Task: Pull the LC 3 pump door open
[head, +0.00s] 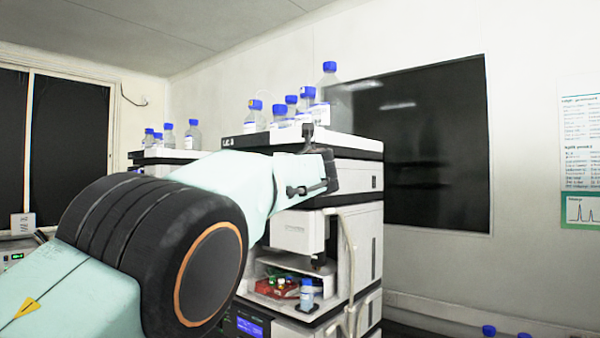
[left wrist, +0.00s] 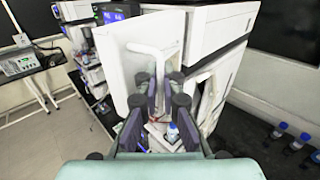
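The LC 3 stack stands at centre in the head view, with its pump module (head: 355,176) below the top tray. My left gripper (head: 312,178) is at the front of this module and its arm covers much of the door. In the left wrist view the white pump door (left wrist: 112,62) carries a white bow-shaped handle (left wrist: 145,48). The fingertips of my left gripper (left wrist: 160,90) are closed around the handle's upright bar. I cannot tell whether the door is ajar. My right gripper is out of view.
Blue-capped bottles (head: 329,82) stand on the top tray (head: 350,143). Below, an open bay holds a red tray (head: 272,290) and a small bottle (head: 307,295). White tubing (head: 350,260) hangs at the stack's front corner. Another stack (head: 165,155) stands to the left.

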